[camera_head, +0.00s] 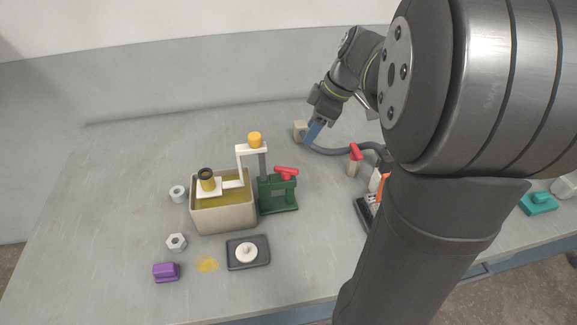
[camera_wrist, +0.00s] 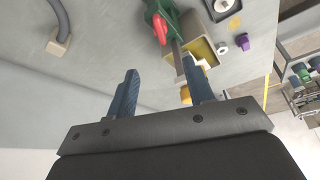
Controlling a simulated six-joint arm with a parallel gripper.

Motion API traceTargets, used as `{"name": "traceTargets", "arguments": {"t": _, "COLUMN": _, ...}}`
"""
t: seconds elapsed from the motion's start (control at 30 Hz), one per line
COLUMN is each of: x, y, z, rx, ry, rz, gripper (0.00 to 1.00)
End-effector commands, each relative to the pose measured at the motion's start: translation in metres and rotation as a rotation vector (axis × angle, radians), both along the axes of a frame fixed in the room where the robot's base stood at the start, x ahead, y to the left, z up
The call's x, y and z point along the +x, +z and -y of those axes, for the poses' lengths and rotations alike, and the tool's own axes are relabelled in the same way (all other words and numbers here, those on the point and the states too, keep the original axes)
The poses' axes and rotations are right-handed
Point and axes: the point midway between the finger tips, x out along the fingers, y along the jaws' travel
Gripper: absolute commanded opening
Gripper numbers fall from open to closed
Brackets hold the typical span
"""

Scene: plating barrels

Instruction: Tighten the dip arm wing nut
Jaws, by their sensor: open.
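A red wing nut (camera_head: 286,172) sits on top of the green stand (camera_head: 280,194). It also shows in the wrist view (camera_wrist: 160,28). A white dip arm (camera_head: 243,160) with a yellow knob (camera_head: 255,139) rises beside the stand and reaches over the beige tank (camera_head: 224,215). A dark-topped yellow piece (camera_head: 206,178) is on the arm's end over the tank. My gripper (camera_head: 313,131) is open and empty, behind and to the right of the stand in the head view. In the wrist view, its two blue fingers (camera_wrist: 160,90) are spread apart, with the stand beyond them.
A red T-handle (camera_head: 356,152) stands right of the green stand. A grey hose (camera_head: 335,151) runs behind it. A white nut (camera_head: 176,242), purple block (camera_head: 166,272) and dark tray (camera_head: 248,265) lie at the front. My arm hides much of the right side. The left table is clear.

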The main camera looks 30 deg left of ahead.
Motion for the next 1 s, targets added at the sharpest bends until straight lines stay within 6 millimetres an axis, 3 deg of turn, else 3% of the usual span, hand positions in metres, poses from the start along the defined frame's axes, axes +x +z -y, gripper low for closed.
{"name": "traceTargets", "arguments": {"t": 0.6, "x": -0.019, "y": -0.12, "z": -0.045, "rx": -0.005, "ry": -0.001, "rz": -0.003, "gripper": 0.48}}
{"name": "traceTargets", "arguments": {"t": 0.8, "x": -0.021, "y": -0.138, "z": -0.053, "rx": -0.002, "ry": -0.002, "rz": -0.002, "gripper": 0.48}}
{"name": "traceTargets", "arguments": {"t": 1.0, "x": -0.022, "y": -0.143, "z": -0.055, "rx": -0.001, "ry": -0.003, "rz": -0.001, "gripper": 0.48}}
